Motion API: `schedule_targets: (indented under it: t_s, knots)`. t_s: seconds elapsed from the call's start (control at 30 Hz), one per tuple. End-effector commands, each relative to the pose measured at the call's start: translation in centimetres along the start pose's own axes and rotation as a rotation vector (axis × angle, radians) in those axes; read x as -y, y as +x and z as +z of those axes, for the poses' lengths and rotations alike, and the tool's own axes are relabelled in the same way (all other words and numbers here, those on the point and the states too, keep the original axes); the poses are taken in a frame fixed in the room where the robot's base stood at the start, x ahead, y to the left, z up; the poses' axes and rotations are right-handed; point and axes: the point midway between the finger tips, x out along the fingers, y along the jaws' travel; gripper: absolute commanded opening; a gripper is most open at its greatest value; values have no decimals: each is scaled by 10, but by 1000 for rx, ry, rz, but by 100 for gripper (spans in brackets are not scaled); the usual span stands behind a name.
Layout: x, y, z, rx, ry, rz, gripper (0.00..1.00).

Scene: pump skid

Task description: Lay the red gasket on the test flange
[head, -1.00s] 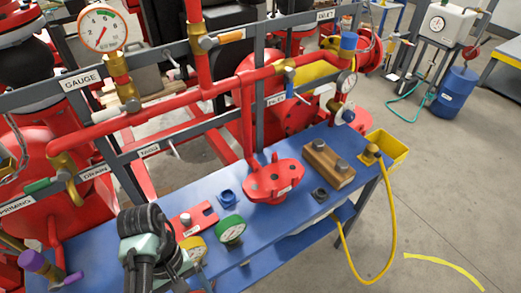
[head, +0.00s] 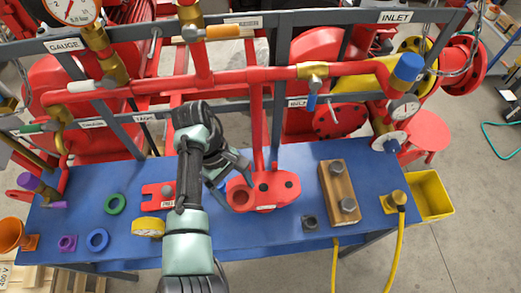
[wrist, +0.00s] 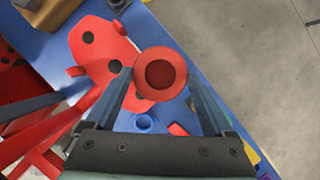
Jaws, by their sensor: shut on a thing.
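The test flange (head: 265,205) is a red plate with rounded lobes and dark holes on the blue bench. It also shows in the wrist view (wrist: 90,55), partly behind the gasket. The red gasket (wrist: 180,73) is a round red ring with a darker red middle. My gripper (wrist: 160,85) is shut on it, one finger on each side. In the head view my gripper (head: 238,182) is over the left end of the flange. The gasket seems to be over the flange's left lobe there; whether it touches is unclear.
A wooden block (head: 338,192) with metal knobs stands right of the flange. Red pipework (head: 255,120) rises behind it. Green (head: 115,204) and blue (head: 97,240) rings and a red slotted plate (head: 150,194) lie left. A yellow bin (head: 432,195) is at the right end.

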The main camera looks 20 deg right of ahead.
Motion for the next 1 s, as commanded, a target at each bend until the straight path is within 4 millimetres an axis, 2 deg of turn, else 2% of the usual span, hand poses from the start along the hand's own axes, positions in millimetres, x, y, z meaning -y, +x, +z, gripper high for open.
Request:
schedule_targets:
  t_s: [0.03,0.2,0.4,0.6,1.0]
  knots:
    - [-16,-17,9,6,-96,41,33]
    - [-54,-32,18,8,-468,193,33]
    - [-70,-32,23,3,-788,323,33]
    - [-73,-27,22,-1,-918,377,33]
    - [-73,-6,12,-1,-928,383,33]
